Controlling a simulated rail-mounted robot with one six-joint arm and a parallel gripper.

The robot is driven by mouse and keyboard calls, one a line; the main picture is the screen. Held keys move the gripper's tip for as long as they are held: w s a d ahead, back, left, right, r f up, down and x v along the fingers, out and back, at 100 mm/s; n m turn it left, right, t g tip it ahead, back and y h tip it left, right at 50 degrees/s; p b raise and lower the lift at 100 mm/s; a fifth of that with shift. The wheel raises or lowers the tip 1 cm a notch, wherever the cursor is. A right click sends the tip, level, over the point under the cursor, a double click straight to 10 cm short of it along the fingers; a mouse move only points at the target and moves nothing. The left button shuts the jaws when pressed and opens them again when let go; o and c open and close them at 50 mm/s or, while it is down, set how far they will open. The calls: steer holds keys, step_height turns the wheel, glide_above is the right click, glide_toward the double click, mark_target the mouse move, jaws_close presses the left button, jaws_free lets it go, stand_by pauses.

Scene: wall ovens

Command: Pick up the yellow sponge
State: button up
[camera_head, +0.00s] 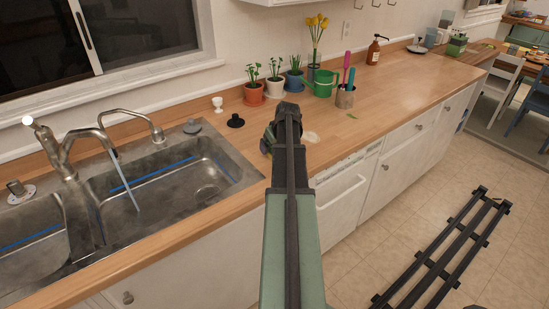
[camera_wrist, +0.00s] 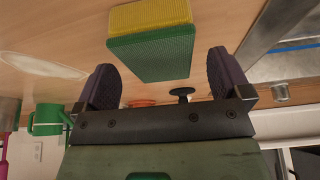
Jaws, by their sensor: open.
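The yellow sponge (camera_wrist: 150,15) shows in the wrist view at the top centre, with a green textured side (camera_wrist: 152,54) facing my gripper. It lies on the wooden counter. My gripper (camera_wrist: 167,78) is open, with one dark finger on each side of the picture and the sponge centred in the gap, just beyond or between the tips. I cannot tell if a finger touches it; gaps show on both sides. In the head view my gripper (camera_head: 270,137) is over the counter right of the sink, and my arm hides the sponge.
The metal sink (camera_head: 190,175) with its faucet is left of my gripper. A black stopper (camera_head: 235,122), a white cup (camera_head: 218,104), potted plants (camera_head: 253,93) and a green watering can (camera_head: 323,84) stand behind. A pale dish (camera_head: 311,137) lies to the right.

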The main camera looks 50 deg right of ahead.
steer(key=b+x, duration=0.1)
steer(key=x, duration=0.1)
steer(key=shift+f, duration=0.35)
steer(key=shift+r, duration=0.2)
steer(key=shift+f, duration=0.25)
steer(key=shift+c, duration=0.3)
steer(key=c, duration=0.9)
